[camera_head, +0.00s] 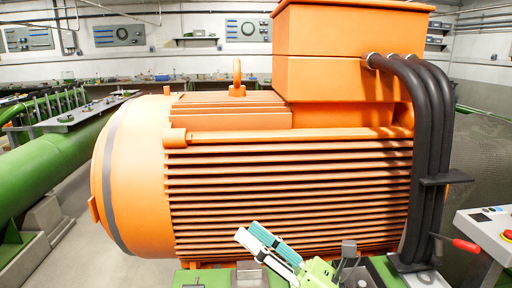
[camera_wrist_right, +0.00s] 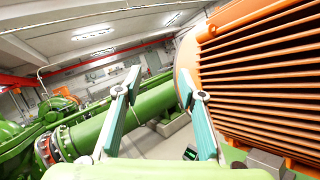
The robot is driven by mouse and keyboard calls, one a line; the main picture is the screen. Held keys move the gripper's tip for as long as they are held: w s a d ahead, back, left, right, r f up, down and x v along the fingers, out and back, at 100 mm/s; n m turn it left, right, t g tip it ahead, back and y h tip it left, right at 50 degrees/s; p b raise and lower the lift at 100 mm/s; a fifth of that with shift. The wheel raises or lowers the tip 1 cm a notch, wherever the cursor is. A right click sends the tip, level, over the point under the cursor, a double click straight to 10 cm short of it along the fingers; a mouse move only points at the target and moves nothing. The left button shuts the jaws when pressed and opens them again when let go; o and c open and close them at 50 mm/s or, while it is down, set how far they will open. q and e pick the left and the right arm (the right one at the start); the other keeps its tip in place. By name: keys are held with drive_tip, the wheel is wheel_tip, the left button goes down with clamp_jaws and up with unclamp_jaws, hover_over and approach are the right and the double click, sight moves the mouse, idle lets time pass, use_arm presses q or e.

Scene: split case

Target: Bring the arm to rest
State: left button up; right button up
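My right gripper (camera_head: 248,231) shows at the bottom middle of the head view, in front of the finned side of a large orange motor. Its fingers are light with teal pads, and its green arm comes up from below. In the right wrist view the two fingers of the gripper (camera_wrist_right: 158,76) stand well apart with nothing between them. The gripper is open and empty. My left gripper is in neither view.
The orange motor (camera_head: 290,195) fills the middle, with thick black cables (camera_head: 430,150) down its right side. A control box with a red button (camera_head: 507,235) and a red handle stands at the right. A green pipe (camera_head: 45,165) runs along the left, beside bare floor.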

drive_tip(key=w+d+f+m+t+h, duration=0.2)
drive_tip(key=d+f+m+t+h, duration=0.15)
drive_tip(key=d+m+h, duration=0.45)
drive_tip(key=w+d+f+m+t+h, duration=0.25)
drive_tip(key=d+m+t+h, duration=0.2)
drive_tip(key=m, duration=0.85)
drive_tip(key=s+d+f+m+g+h, duration=0.35)
drive_tip(key=f+m, duration=0.25)
drive_tip(key=f, duration=0.2)
drive_tip(key=s+d+f+m+g+h, duration=0.3)
drive_tip(key=d+f+m, duration=0.15)
drive_tip(key=f, duration=0.35)
drive_tip(key=s+f+m+g, duration=0.45)
drive_tip(key=s+f, duration=0.25)
drive_tip(key=s, duration=0.5)
drive_tip(key=s+f+m+g, duration=0.4)
drive_tip(key=s+f+g, duration=0.3)
drive_tip(key=s, duration=0.5)
drive_tip(key=s+a+f+x, duration=0.1)
drive_tip(key=s+x, duration=0.2)
drive_tip(key=x, duration=1)
drive_tip(key=s+x, duration=0.2)
drive_tip(key=x, duration=1)
drive_tip(key=s+d+f+g, duration=0.1)
drive_tip(key=s+d+f, duration=0.1)
drive_tip(key=s+f, duration=1.5)
drive_tip(key=shift+s+d+f+y, duration=0.3)
drive_tip(key=shift+s+f, duration=0.05)
drive_tip(key=shift+s, duration=0.25)
